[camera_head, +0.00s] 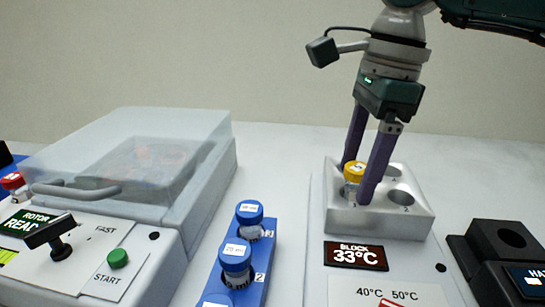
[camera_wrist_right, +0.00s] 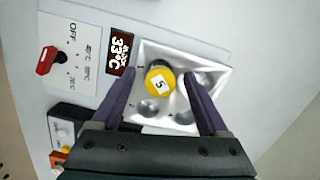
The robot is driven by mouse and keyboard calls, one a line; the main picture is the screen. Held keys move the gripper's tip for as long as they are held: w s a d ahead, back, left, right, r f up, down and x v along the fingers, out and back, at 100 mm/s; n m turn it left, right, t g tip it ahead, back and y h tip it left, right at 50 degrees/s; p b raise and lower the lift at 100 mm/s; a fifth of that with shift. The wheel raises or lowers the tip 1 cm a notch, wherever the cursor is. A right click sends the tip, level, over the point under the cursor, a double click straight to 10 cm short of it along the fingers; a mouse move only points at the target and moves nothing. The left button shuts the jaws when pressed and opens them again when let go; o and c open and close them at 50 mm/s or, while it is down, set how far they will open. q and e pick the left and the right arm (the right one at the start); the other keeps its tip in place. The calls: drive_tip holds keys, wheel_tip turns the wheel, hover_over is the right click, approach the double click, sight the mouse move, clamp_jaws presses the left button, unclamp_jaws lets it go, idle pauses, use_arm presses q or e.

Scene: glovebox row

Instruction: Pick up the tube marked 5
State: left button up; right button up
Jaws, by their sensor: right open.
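The tube marked 5 (camera_head: 354,172) has a yellow cap and stands in a hole of the silver heating block (camera_head: 385,221). In the right wrist view its cap (camera_wrist_right: 159,79) shows the white label with the 5. My right gripper (camera_head: 356,180) is open, with its purple fingers on either side of the tube and the block's top. In the right wrist view the fingers (camera_wrist_right: 155,85) are spread wide, and a gap shows between each finger and the cap. The other holes of the block that I can see are empty. My left gripper is not in view.
A centrifuge (camera_head: 152,196) with a clear lid is at the left, and a red-capped tube (camera_head: 13,182) is at the far left. A black block (camera_head: 497,241) stands at the right.

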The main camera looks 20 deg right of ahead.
drive_tip(key=shift+f, duration=0.25)
clamp_jaws()
idle(0.4)
